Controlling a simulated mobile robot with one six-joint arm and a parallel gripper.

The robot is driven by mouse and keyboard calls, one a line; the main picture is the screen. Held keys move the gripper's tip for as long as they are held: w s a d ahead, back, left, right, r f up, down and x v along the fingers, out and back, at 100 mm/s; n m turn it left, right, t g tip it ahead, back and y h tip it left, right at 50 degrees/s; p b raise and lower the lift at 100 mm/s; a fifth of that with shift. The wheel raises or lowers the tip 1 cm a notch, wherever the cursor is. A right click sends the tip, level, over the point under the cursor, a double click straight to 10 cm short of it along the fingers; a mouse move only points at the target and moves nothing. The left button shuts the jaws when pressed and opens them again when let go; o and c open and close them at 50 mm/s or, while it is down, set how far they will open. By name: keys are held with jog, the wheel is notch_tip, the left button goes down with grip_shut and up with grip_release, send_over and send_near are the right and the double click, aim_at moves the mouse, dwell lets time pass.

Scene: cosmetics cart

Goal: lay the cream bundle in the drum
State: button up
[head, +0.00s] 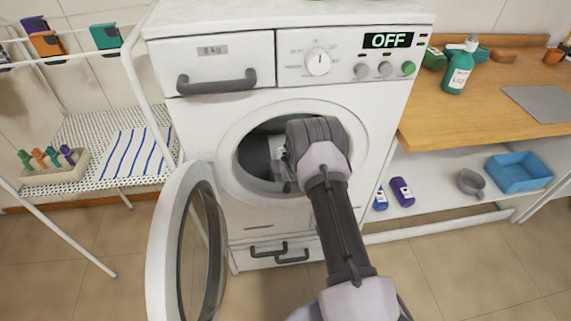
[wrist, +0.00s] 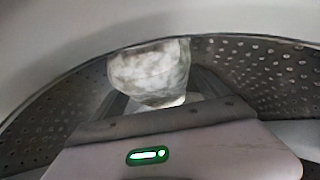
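The cream bundle (wrist: 150,72), pale and mottled, sits between the two fingers of my gripper (wrist: 160,88) in the wrist view. My gripper appears shut on it. In the head view my gripper (head: 283,168) reaches through the washer's round opening, and a small whitish part of the bundle (head: 277,147) shows by the fingers. The perforated grey metal drum (wrist: 265,65) surrounds the bundle in the wrist view. In the head view the drum's dark inside (head: 252,155) is partly covered by my arm. Whether the bundle touches the drum wall is unclear.
The washer door (head: 165,250) hangs open at the left, near my arm. A wooden counter (head: 440,125) with a green pump bottle (head: 456,72) stands at the right. A drying rack with a striped cloth (head: 130,152) is at the left.

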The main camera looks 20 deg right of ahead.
jog(key=p+v, duration=0.5)
jog(key=v, duration=0.7)
jog(key=shift+r, duration=0.15)
